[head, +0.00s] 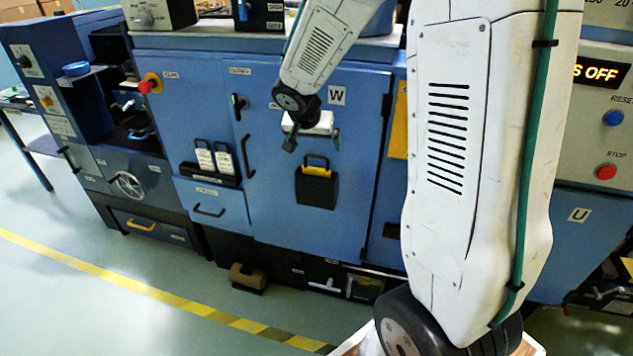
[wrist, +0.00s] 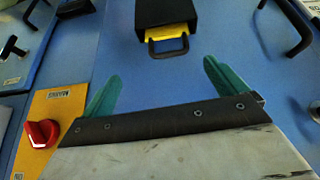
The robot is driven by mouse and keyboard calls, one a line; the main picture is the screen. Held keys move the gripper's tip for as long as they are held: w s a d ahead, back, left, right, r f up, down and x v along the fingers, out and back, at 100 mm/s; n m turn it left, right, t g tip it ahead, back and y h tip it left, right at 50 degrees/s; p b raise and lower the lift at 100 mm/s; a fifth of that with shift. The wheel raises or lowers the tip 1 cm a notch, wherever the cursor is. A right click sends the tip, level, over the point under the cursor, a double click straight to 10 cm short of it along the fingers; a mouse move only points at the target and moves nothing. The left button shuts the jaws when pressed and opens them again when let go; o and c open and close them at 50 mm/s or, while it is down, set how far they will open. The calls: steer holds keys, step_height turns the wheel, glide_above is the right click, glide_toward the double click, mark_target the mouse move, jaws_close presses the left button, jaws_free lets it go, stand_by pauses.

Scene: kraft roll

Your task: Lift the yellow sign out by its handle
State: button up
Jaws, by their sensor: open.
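The yellow sign (head: 317,171) sits in a black holder (head: 317,190) on the blue cabinet door marked W. Its black handle (head: 317,157) sticks up above the holder. In the wrist view the sign (wrist: 170,33) shows as a yellow strip at the holder's mouth (wrist: 166,12), with the handle (wrist: 168,50) facing my gripper. My gripper (wrist: 161,70) is open and empty, its two green fingers spread wide. The handle lies beyond the fingertips, roughly between them, and nothing touches it. In the head view my gripper (head: 312,138) is just above the handle. Most of the sign is hidden inside the holder.
An orange plate with a red rotary switch (wrist: 40,132) is near the left finger in the wrist view. Dark door handles (wrist: 291,28) stick out at the upper right. Two white-tagged items (head: 214,160) sit on a black rack left of the door.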

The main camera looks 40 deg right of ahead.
glide_toward(326, 173)
steer(key=w+d+f, duration=0.1)
steer(key=w+f, duration=0.2)
steer(key=w, duration=0.2)
steer(key=shift+d+f+m, duration=0.3)
steer(key=shift+d+f, duration=0.1)
steer(key=shift+w, duration=0.1)
steer(key=c, duration=1.7)
steer(key=shift+c, duration=0.2)
steer(key=shift+r, duration=0.15)
